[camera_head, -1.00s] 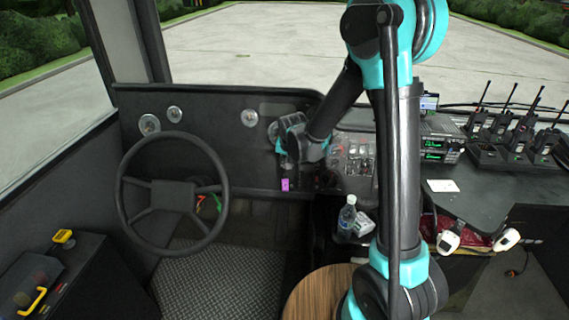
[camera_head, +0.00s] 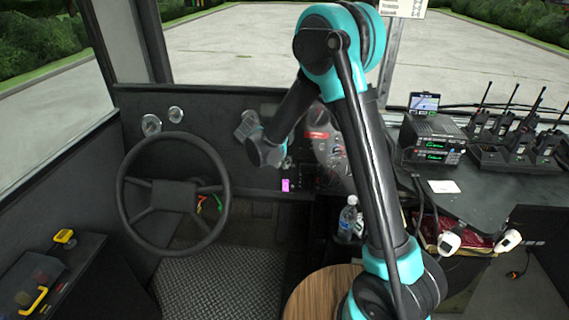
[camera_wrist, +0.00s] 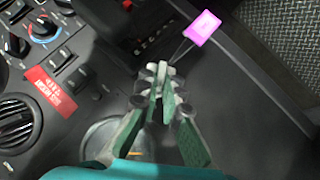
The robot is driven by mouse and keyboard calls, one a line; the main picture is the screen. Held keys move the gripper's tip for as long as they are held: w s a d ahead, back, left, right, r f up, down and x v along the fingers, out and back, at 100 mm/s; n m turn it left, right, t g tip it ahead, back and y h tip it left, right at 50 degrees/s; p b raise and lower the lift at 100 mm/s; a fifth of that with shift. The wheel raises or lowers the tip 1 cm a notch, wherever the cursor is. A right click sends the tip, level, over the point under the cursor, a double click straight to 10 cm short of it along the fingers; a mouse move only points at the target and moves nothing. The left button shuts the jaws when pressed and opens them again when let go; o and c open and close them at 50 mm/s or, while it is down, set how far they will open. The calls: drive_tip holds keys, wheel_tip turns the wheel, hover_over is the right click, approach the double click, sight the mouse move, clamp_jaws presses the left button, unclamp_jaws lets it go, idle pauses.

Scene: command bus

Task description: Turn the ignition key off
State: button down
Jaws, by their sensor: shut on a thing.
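The ignition key's pink tag (camera_wrist: 203,28) hangs from a thin wire ring that runs to my fingertips in the wrist view. The key itself is hidden between the fingers. My gripper (camera_wrist: 163,75) is shut on the key, with its green and grey fingers close together at the tips. In the head view the pink tag (camera_head: 285,185) hangs low on the black dashboard (camera_head: 215,160), right of the steering wheel. My gripper (camera_head: 286,164) is just above the tag, small and partly hidden by my wrist. The key's turn angle cannot be told.
The steering wheel (camera_head: 174,195) stands left of my gripper. Dials (camera_wrist: 42,28), a red label (camera_wrist: 50,90) and a round air vent (camera_wrist: 15,122) lie beside the fingers. A water bottle (camera_head: 347,218) stands below right. Radios (camera_head: 435,150) sit on the right console.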

idle(0.4)
drive_tip(key=c, duration=2)
unclamp_jaws()
drive_tip(key=v, duration=1.2)
drive_tip(key=shift+a+f, duration=0.1)
drive_tip(key=shift+a, duration=0.05)
